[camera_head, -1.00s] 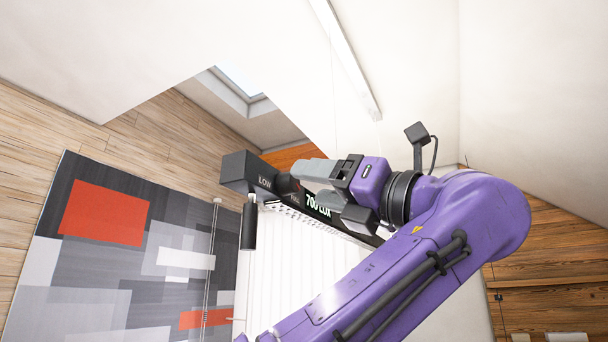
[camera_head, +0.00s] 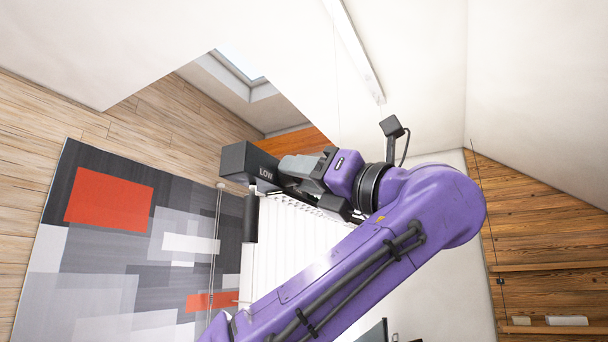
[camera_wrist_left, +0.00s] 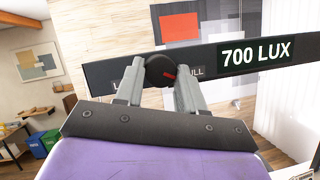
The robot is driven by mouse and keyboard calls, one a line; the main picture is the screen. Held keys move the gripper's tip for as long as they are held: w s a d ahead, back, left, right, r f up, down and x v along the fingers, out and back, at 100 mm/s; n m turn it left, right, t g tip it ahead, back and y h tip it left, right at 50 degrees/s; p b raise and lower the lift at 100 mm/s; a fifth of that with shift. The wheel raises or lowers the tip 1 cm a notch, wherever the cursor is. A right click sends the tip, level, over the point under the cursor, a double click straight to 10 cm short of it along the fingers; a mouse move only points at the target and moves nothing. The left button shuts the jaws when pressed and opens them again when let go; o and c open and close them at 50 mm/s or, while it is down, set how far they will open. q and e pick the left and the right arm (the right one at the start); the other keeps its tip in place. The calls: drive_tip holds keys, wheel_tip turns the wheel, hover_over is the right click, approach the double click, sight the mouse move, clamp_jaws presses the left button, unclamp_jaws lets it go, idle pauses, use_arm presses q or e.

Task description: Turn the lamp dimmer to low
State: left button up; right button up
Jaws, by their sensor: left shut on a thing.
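The lamp (camera_head: 236,163) is a dark bar with a "LOW" label at its left end in the head view. In the left wrist view the bar (camera_wrist_left: 222,63) reads "700 LUX", with "FULL" right of the round black dimmer knob (camera_wrist_left: 158,66) and a partly hidden label left of it. The knob's red mark points right, towards "FULL". My left gripper (camera_head: 284,172) is at the bar; in the left wrist view its two fingers (camera_wrist_left: 158,84) are shut on the knob, one on each side. In the head view the gripper hides the knob. My right gripper is not in view.
A grey, white and red panel (camera_head: 88,262) is on the plank wall behind the lamp. A wooden shelf (camera_head: 555,330) is at the lower right. In the left wrist view, blue and green bins (camera_wrist_left: 44,143) stand far off at the left.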

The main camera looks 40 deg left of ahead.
use_arm(q)
drive_tip(key=shift+n, duration=0.6)
drive_tip(key=shift+w+n+g+h+b, duration=0.15)
drive_tip(key=shift+n+g, duration=0.75)
drive_tip(key=shift+n, duration=0.65)
drive_tip(key=shift+n+g+h+b, duration=0.15)
drive_tip(key=shift+n+g, duration=0.75)
drive_tip(key=shift+n, duration=0.6)
drive_tip(key=shift+w+n+g+b, duration=0.15)
drive_tip(key=shift+n+g, duration=0.75)
drive_tip(key=shift+n, duration=0.65)
drive_tip(key=shift+s, duration=0.1)
drive_tip(key=o, duration=1)
drive_tip(key=shift+a, duration=0.15)
drive_tip(key=shift+o, duration=0.2)
